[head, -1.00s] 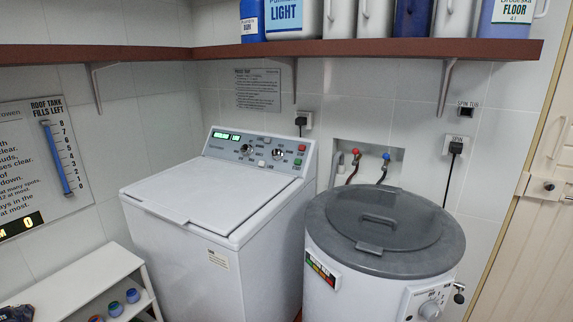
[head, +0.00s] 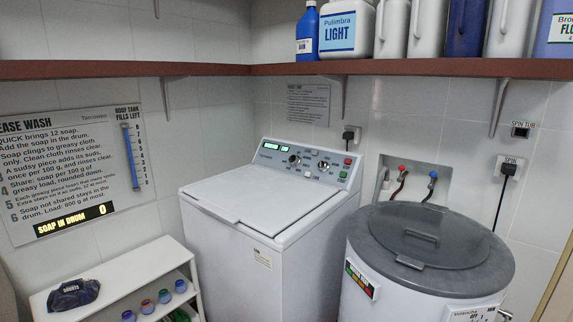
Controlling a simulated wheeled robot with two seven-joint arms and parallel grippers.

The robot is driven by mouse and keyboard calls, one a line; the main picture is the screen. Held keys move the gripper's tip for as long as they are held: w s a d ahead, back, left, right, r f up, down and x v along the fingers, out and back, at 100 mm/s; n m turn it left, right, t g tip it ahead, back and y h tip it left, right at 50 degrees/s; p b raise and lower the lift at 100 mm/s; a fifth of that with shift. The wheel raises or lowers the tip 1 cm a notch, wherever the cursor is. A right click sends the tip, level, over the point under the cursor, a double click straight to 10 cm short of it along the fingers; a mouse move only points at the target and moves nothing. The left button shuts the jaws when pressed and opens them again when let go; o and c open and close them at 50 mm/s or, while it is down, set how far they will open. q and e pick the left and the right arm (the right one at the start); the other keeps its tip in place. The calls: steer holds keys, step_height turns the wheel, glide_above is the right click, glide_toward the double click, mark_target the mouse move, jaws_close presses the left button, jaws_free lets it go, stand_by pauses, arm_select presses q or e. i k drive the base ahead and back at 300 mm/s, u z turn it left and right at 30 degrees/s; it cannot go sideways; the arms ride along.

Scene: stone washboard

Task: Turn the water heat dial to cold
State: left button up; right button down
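A white top-loading washing machine (head: 252,205) stands in the middle, its lid shut. Its sloped control panel (head: 308,164) at the back carries two dark dials, a left dial (head: 293,160) and a right dial (head: 323,166), with small printed marks around them. The marks are too small to read, so I cannot tell which dial is for water heat or where either points. A green display (head: 275,147) is lit at the panel's left. Neither of my grippers is in view.
A round spin tub (head: 424,275) with a grey lid stands close to the washer's right. A low white rack (head: 125,270) holding a dark bundle (head: 73,294) and several small jars stands at left. A brown shelf (head: 400,68) with bottles runs above. A wall sign reads soap in drum 0 (head: 69,220).

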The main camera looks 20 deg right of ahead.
mark_target(324, 166)
steer(key=i, duration=2.2)
steer(key=z, duration=0.05)
